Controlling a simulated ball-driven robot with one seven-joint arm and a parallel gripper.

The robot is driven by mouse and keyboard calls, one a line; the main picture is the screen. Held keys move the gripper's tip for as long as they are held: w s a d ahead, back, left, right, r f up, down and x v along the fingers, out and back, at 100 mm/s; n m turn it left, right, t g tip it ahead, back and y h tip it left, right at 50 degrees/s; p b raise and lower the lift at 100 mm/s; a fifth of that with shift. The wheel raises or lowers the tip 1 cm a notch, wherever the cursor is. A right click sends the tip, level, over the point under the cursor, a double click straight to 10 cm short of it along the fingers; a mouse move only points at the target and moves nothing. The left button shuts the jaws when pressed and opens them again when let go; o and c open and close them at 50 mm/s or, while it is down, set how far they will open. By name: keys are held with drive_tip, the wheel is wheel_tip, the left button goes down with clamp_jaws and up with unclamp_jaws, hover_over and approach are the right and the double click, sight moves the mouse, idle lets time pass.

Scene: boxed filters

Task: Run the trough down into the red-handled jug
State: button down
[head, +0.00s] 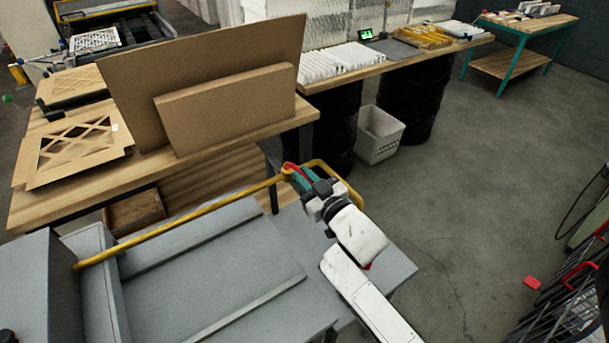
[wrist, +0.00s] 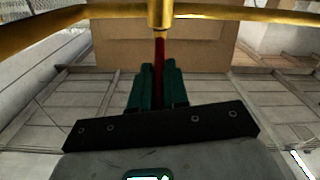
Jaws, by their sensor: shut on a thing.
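A yellow bar (head: 180,222) runs along the grey machine (head: 215,265) in the head view and ends in a yellow loop at my gripper (head: 297,173). A short red grip (wrist: 159,52) hangs from a yellow fitting on the bar in the wrist view. My gripper's teal fingers (wrist: 158,72) are shut on this red grip. The machine has a flat grey bed with raised ridges and a low wall; I cannot tell whether this is the trough. I cannot make out a red-handled jug in either view.
A wooden bench (head: 240,135) with brown boards and a cardboard-framed filter (head: 75,150) stands behind the machine. A white bin (head: 379,135) sits beside black drums. A dark wire rack (head: 565,310) with red parts stands at lower right. The floor between is mostly clear.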

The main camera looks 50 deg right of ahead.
drive_tip(key=c, duration=1.1)
unclamp_jaws()
drive_tip(key=shift+s+a+f+b, duration=0.1)
drive_tip(key=shift+s+f+b, duration=0.05)
drive_tip(key=shift+s+b, duration=0.3)
drive_tip(key=shift+b+v, duration=1.8)
drive_tip(key=shift+v, duration=3.1)
